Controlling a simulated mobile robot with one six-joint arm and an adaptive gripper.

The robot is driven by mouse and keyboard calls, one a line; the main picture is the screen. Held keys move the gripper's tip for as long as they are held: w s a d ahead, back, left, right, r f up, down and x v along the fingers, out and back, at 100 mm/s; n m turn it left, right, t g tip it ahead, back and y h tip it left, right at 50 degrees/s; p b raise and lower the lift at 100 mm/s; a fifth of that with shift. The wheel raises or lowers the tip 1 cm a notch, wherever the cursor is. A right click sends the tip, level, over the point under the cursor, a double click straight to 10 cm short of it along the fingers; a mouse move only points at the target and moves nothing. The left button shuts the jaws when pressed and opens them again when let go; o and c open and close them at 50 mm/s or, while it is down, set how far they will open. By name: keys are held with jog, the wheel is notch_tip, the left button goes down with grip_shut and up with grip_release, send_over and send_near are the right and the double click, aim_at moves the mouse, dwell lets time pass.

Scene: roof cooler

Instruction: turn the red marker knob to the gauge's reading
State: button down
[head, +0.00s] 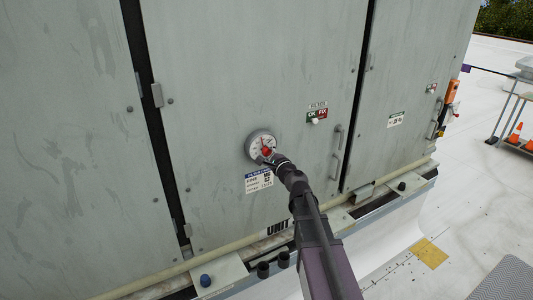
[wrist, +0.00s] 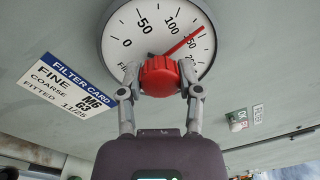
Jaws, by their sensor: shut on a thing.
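The round white gauge (wrist: 120,22) with a grey rim fills the top of the wrist view; it also shows on the grey cabinet door in the head view (head: 253,147). Its printed numbers include 0, 50, 100 and 200. The red knob (wrist: 159,76) sits at the lower middle of the dial. A thin red pointer (wrist: 184,41) runs to the upper right, past 100 and short of 200. I cannot clearly make out a separate dark needle. My gripper (wrist: 158,82) is shut on the red knob, one finger on each side; it hides the dial's lower part.
A filter card (wrist: 66,84) is stuck beside the gauge. A red and green filter sign with a small white knob (head: 316,116) is to the right. Door handles (head: 337,150) stick out further right. A pipe and ledge run along the cabinet's foot.

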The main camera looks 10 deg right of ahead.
dwell(0.5)
jog(key=shift+c, duration=1.3)
grip_release()
jog(key=shift+s, duration=0.15)
